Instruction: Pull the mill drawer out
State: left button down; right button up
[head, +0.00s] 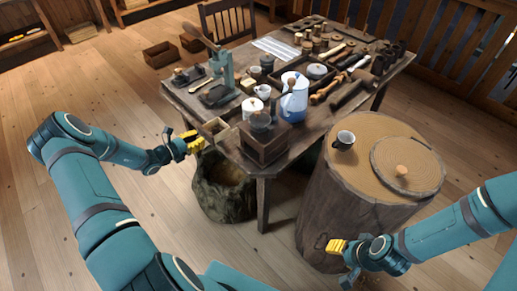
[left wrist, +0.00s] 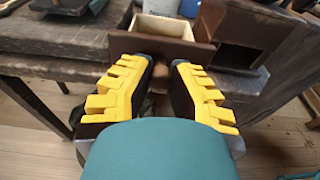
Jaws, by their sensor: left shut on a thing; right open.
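The mill (head: 264,143) is a dark wooden box with a bowl-like top, standing at the near edge of the workbench. Its drawer (head: 216,127) is out to the left of the box, with its pale inside showing; it also shows in the left wrist view (left wrist: 165,27), beside the mill's dark opening (left wrist: 233,55). My left gripper (head: 196,141) is at the drawer's front, its yellow fingers (left wrist: 160,66) shut on the drawer's knob, which is mostly hidden between them. My right gripper (head: 337,246) is open and empty, low in front of the large stump.
The workbench (head: 182,100) holds a blue-and-white jug (head: 293,103), a green press (head: 223,70), cups and several turned pieces. A sack-like basket (head: 222,195) stands on the floor below the drawer. The stump (head: 345,195) carries a mug (head: 344,139) and a round lid (head: 408,165).

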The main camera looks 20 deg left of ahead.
aim_at(212, 131)
pick_arm(q)
jog(key=shift+b+x, duration=1.05)
jog(key=shift+x, duration=2.25)
jog(key=shift+r, duration=0.25)
jog(key=shift+f, duration=0.1)
notch_tip(212, 131, down, 4)
jog(key=b, duration=0.2)
jog(key=shift+r+b, duration=0.25)
jog(key=shift+b, duration=0.05)
jog(key=c, duration=1)
grip_release()
jog(key=shift+a, duration=0.1)
